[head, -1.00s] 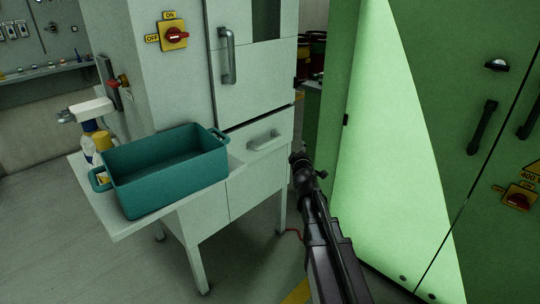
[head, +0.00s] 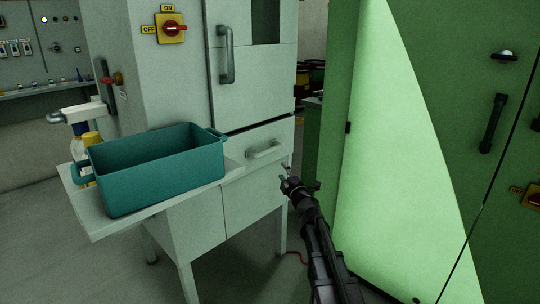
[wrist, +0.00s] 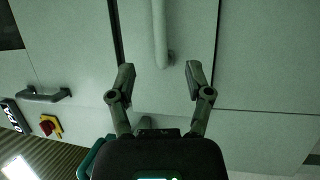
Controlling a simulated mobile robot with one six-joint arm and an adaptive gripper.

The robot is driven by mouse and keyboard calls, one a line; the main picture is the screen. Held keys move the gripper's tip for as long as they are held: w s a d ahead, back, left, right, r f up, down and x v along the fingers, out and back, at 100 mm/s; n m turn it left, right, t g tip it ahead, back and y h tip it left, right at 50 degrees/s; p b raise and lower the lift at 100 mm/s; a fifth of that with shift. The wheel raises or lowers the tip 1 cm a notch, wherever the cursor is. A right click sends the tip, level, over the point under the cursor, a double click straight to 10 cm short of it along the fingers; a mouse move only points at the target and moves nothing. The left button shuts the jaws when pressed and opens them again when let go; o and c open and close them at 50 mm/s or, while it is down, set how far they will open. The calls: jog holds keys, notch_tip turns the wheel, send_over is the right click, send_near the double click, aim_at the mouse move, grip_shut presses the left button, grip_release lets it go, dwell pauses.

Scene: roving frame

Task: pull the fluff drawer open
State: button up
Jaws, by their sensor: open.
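The fluff drawer (head: 240,160) is a pale panel low on the white cabinet, below a door, with a grey bar handle (head: 265,149). It looks shut. My gripper (head: 286,174) is just right of and below the handle in the head view. In the wrist view my gripper (wrist: 160,72) is open and empty, its two fingers spread. The handle (wrist: 161,35) shows upright between and beyond the fingertips, in front of the drawer front (wrist: 190,35). The fingers are apart from the handle as far as I can see.
A teal bin (head: 160,175) and a spray bottle (head: 85,135) stand on a shelf (head: 120,222) left of the drawer. Above is a door handle (head: 226,55) and a red-yellow switch (head: 171,28). A green cabinet (head: 400,150) stands close on the right.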

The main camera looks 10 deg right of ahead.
aim_at(271, 152)
jog(key=shift+w, duration=0.15)
jog(key=p+x, duration=0.2)
jog(key=x, duration=1.1)
jog(key=shift+w+a+r, duration=0.15)
jog(key=shift+w+r, duration=0.05)
jog(key=shift+w, duration=0.05)
grip_shut()
